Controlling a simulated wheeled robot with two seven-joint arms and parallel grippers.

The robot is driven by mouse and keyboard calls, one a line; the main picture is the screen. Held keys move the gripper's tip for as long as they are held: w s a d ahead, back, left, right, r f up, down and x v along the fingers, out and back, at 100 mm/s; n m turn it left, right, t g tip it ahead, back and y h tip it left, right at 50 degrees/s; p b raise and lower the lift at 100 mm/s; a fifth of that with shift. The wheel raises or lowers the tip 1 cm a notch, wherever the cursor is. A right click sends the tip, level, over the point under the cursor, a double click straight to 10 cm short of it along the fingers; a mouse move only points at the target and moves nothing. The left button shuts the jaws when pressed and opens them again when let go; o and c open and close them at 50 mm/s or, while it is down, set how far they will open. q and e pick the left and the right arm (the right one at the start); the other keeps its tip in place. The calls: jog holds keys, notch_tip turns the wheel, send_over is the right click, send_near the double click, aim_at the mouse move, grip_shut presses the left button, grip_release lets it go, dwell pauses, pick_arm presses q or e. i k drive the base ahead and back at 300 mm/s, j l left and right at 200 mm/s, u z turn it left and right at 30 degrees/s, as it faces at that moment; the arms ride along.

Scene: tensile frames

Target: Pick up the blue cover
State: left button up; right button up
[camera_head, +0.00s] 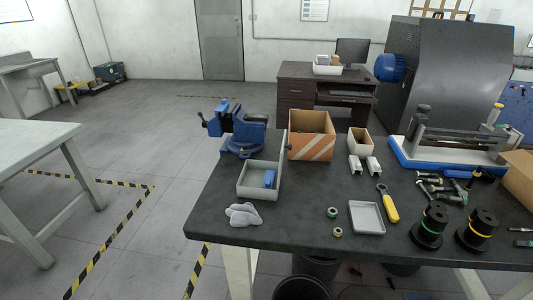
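A small blue piece (269,179), which looks like the blue cover, is inside a grey open box (258,193) at the left part of the dark workbench (300,222). It is at the right side of the box, against or near the wall; its exact shape is too small to tell. Neither of my grippers shows in the head view.
A blue vise (243,135) stands behind the box, and grey gloves (243,214) lie in front. A cardboard box (310,136), a shallow grey tray (367,218), a yellow-handled tool (390,208) and black weights (429,228) are to the right.

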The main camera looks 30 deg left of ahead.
aim_at(223, 108)
jog(key=i+l+u, duration=0.1)
jog(key=l+u, duration=0.15)
jog(key=u, duration=0.15)
jog(key=l+u, duration=0.6)
jog(key=u, duration=0.15)
jog(key=i, duration=0.05)
